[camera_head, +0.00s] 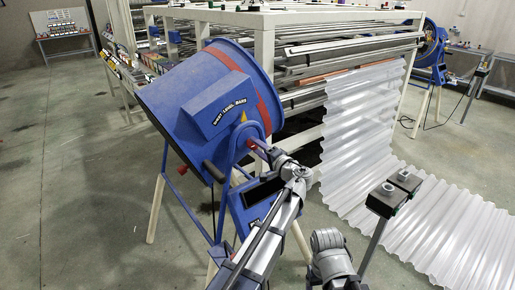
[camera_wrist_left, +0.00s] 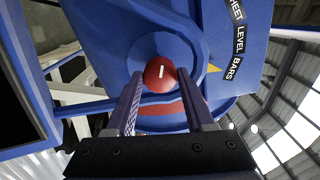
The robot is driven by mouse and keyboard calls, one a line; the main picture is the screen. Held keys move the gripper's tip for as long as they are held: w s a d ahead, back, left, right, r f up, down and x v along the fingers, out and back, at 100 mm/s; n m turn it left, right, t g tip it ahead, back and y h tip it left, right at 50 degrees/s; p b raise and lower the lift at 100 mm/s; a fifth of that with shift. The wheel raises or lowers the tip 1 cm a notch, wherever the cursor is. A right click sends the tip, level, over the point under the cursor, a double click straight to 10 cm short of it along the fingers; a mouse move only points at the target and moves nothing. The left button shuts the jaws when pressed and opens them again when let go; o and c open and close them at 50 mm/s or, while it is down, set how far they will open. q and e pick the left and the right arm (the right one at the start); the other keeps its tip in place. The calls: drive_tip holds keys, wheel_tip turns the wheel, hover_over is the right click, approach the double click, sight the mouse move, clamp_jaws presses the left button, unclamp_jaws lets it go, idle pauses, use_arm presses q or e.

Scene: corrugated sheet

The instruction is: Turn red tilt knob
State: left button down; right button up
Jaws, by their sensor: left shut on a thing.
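The blue tilting drum machine (camera_head: 205,105) stands in the middle of the head view on a blue and wooden-legged frame. Its red tilt knob (camera_wrist_left: 159,74) is round with a white mark and sits in a blue round hub in the left wrist view. My left gripper (camera_wrist_left: 158,82) has its two fingers on either side of the knob and is shut on it. In the head view the left gripper (camera_head: 259,147) reaches the hub on the drum's side, and the fingers mostly cover the knob. My right gripper does not show.
A white rack (camera_head: 264,60) with metal bars stands behind the drum. Clear corrugated sheet (camera_head: 355,130) hangs from it and spreads over the floor at right. Two dark boxes (camera_head: 383,201) on a post stand at front right. Open floor (camera_head: 70,190) lies at left.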

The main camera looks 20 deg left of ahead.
use_arm(q)
drive_tip(key=shift+c, duration=1.3)
unclamp_jaws()
drive_tip(key=v, duration=0.7)
drive_tip(key=shift+s+d, duration=0.25)
drive_tip(key=shift+d, duration=0.1)
drive_tip(key=s+a+f+n+g+h, duration=0.25)
drive_tip(key=s+f+g+h, duration=0.2)
drive_tip(key=s+f, duration=0.5)
drive_tip(key=s+a+f+n+g+h, duration=0.2)
drive_tip(key=s+a+f+g+h, duration=0.25)
drive_tip(key=s+f, duration=0.5)
drive_tip(key=s+d+f+g+h, duration=0.1)
drive_tip(key=s+d+f+h, duration=0.2)
drive_tip(key=s+d+h, duration=0.2)
drive_tip(key=s+d+r+m+g+y+p, duration=0.1)
drive_tip(key=s+d+r+m+p, duration=0.2)
drive_tip(key=s+d+r+p, duration=0.3)
drive_tip(key=d, duration=0.5)
drive_tip(key=shift+s+d, duration=0.25)
drive_tip(key=shift+d, duration=0.1)
